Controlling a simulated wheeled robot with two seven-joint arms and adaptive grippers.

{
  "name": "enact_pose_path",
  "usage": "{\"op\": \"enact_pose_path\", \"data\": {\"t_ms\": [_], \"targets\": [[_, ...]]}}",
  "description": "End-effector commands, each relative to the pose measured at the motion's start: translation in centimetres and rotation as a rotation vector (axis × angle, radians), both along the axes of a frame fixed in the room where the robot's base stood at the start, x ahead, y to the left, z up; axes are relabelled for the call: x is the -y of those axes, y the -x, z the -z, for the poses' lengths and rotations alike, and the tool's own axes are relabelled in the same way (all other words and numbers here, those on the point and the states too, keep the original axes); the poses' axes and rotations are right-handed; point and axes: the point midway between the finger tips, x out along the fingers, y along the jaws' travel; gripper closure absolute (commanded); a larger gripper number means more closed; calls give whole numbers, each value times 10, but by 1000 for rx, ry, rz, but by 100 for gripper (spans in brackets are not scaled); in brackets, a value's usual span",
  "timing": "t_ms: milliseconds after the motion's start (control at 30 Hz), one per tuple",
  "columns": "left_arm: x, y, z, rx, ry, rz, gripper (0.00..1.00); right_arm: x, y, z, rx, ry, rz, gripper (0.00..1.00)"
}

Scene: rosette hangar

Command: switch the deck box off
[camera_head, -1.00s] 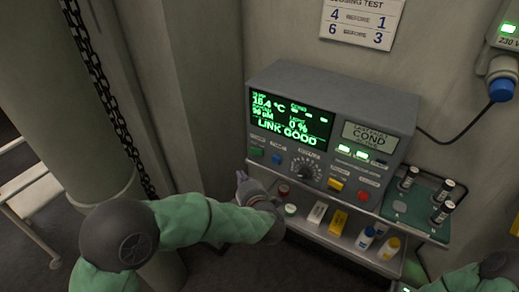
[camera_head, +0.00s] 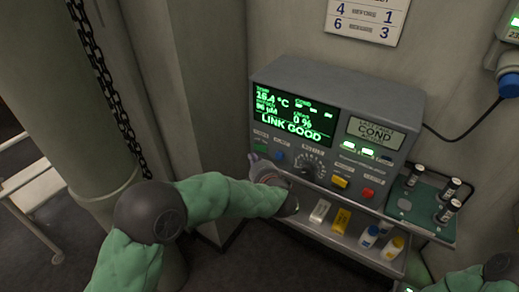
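The deck box (camera_head: 325,105) is a grey console on a shelf against the wall. Its screen (camera_head: 292,113) is lit green and reads LINK GOOD, with 0 % above. Along its front are a green button, a blue button (camera_head: 278,155), a round dial (camera_head: 309,166), a yellow button (camera_head: 340,182) and a red button (camera_head: 367,193). Two small green lights glow under the COND label. My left gripper (camera_head: 256,158) is at the box's lower left front, by the green button; its fingers are mostly hidden by its wrist, and contact is unclear. My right gripper is out of view; only its arm shows lower right.
The shelf below (camera_head: 360,248) holds small boxes and bottles. A green tray (camera_head: 405,203) with several upright dark cylinders stands to the right. A chain (camera_head: 103,85) hangs by a pillar at left. A cable runs to a wall socket at right.

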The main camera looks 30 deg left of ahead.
Motion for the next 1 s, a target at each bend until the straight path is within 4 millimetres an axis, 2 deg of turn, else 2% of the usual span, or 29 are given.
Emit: {"op": "enact_pose_path", "data": {"t_ms": [100,300,1000], "targets": [[-1,-11,1,0,0,-1,100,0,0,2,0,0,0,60],[-1,-20,0,1,-1,-1,100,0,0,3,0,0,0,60],[-1,-21,0,1,-1,0,100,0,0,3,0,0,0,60]]}}
